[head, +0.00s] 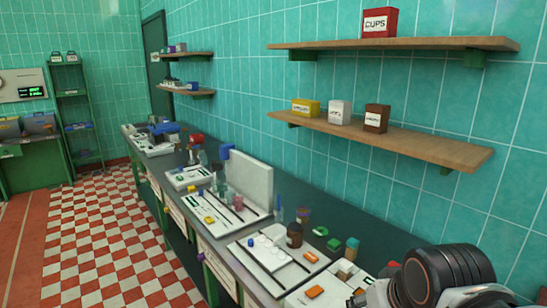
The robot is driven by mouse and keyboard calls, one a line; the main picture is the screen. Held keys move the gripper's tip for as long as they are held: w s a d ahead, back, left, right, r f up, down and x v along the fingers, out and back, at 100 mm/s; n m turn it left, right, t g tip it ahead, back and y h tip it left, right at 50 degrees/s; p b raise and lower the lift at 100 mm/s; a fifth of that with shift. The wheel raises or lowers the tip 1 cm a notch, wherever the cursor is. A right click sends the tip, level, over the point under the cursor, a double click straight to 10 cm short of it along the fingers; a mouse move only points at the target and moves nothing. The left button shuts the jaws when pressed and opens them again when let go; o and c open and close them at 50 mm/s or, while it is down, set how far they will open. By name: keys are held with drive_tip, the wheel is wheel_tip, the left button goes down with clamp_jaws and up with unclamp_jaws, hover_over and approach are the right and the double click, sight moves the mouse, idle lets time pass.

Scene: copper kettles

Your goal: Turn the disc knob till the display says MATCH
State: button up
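A wall panel (22,85) hangs at the far left, cut by the picture's edge. It bears a small dark display (36,92) with green text too small to read. A round dark-rimmed shape shows at the panel's left edge; I cannot tell if it is the disc knob. No other disc knob can be made out for sure. My arm's black joint fills the lower right corner. My gripper is not in view, so its state is hidden.
A long dark counter (318,222) along the right wall carries white panels, bottles and small blocks. A green rack (80,110) and a bench (35,150) stand at the far left. The checkered floor (105,235) is clear.

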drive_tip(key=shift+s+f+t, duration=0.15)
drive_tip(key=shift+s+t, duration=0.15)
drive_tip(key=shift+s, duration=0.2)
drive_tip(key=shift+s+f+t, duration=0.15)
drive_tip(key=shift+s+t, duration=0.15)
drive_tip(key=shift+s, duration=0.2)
